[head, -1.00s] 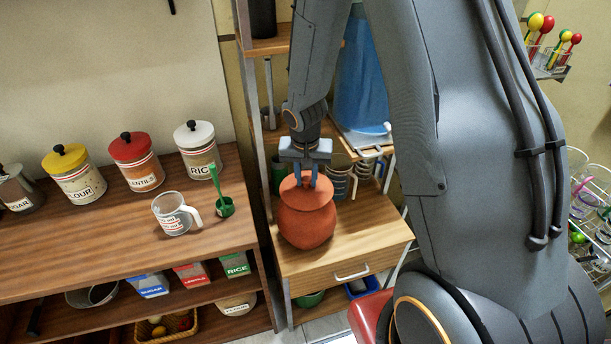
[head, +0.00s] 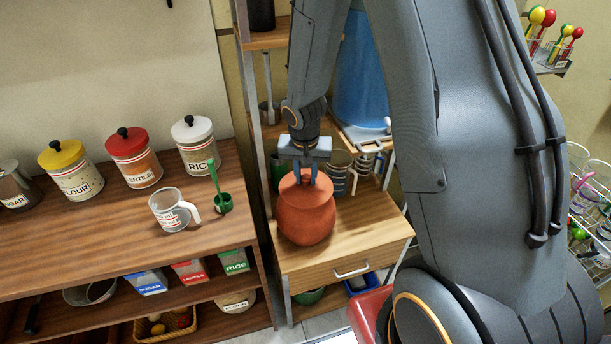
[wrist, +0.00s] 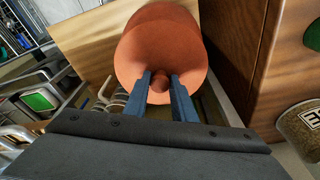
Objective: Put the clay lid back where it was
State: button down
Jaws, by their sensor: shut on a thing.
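The clay lid (head: 293,185) is an orange-brown disc with a small round knob, which shows in the wrist view (wrist: 159,83). It sits at the mouth of the round clay pot (head: 305,222), which stands upright on the small wooden cabinet. Whether the lid rests fully on the rim cannot be told. My gripper (head: 305,180) points down from above, with its two blue fingers shut on the lid's knob. In the wrist view my gripper (wrist: 165,88) has one finger on each side of the knob. The pot's mouth is hidden under the lid.
A blue water container (head: 362,75) stands on the shelf behind. The wooden counter at left holds canisters, a measuring cup (head: 174,210) and a green scoop (head: 222,200). The cabinet top (head: 375,230) is bare right of the pot.

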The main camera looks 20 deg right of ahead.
aim_at(305, 189)
jog(key=shift+f, duration=0.2)
jog(key=c, duration=1.4)
grip_release()
jog(key=shift+s+a+r+b, duration=0.1)
jog(key=shift+s+r+b, duration=0.15)
jog(key=shift+r, duration=1.05)
jog(key=shift+s+a+r+b, duration=0.1)
jog(key=shift+s+r+b, duration=0.1)
jog(key=shift+r, duration=1.05)
jog(key=shift+s+a+r+b, duration=0.15)
jog(key=shift+s+r, duration=0.1)
jog(key=shift+r, duration=1.05)
jog(key=s+r+n, duration=0.1)
jog(key=s+r, duration=0.1)
jog(key=s, duration=0.3)
jog(key=s+r+n, duration=0.2)
jog(key=s, duration=0.3)
jog(key=s+r+n, duration=0.1)
jog(key=s+r, duration=0.1)
jog(key=s, duration=0.3)
jog(key=shift+s+d+n+g+y, duration=0.3)
jog(key=shift+y, duration=0.1)
